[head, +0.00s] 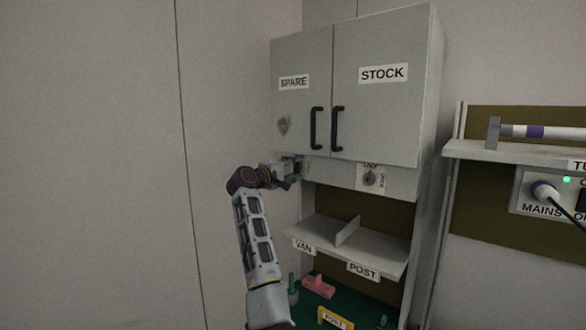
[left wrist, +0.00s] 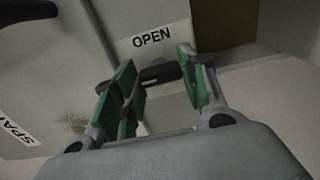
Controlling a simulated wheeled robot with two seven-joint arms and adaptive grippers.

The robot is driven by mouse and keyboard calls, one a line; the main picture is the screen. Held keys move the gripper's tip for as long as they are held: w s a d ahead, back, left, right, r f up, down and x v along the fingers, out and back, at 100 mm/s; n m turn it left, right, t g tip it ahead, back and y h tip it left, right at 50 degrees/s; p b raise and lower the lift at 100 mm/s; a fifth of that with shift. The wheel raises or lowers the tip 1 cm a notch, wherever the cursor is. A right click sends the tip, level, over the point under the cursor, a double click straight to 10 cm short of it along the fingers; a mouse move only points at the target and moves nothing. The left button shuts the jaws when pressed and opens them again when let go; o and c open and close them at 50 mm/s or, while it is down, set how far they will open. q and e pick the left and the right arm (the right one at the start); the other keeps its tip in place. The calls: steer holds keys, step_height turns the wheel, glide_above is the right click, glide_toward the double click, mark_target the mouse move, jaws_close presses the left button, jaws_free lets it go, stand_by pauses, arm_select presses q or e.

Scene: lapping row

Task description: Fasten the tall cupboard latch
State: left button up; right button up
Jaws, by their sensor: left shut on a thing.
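The tall cupboard (head: 355,90) is grey, with a SPARE door (head: 292,110) on the left and a STOCK door (head: 390,120) on the right. Both doors look closed. My left gripper (head: 292,172) is at the cupboard's lower left, below the SPARE door. In the left wrist view its green-padded fingers (left wrist: 162,82) are on either side of a dark latch handle (left wrist: 160,73). An OPEN label (left wrist: 152,37) is beside the handle. The gripper hides most of the latch in the head view. My right gripper is not in view.
Two black door handles (head: 316,128) are close above my left gripper. Below is a divided shelf (head: 350,240) marked VAN and POST. A wall shelf (head: 515,152) stands at the right.

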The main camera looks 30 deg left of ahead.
arm_select(q)
steer(key=o, duration=1)
steer(key=shift+a, duration=0.1)
steer(key=shift+s, duration=0.1)
steer(key=shift+s+a, duration=0.15)
steer(key=shift+s, duration=1.8)
steer(key=shift+s+a, duration=0.15)
steer(key=shift+s, duration=1.85)
steer(key=shift+s+a, duration=0.15)
steer(key=shift+s, duration=1.8)
steer(key=shift+f, duration=0.1)
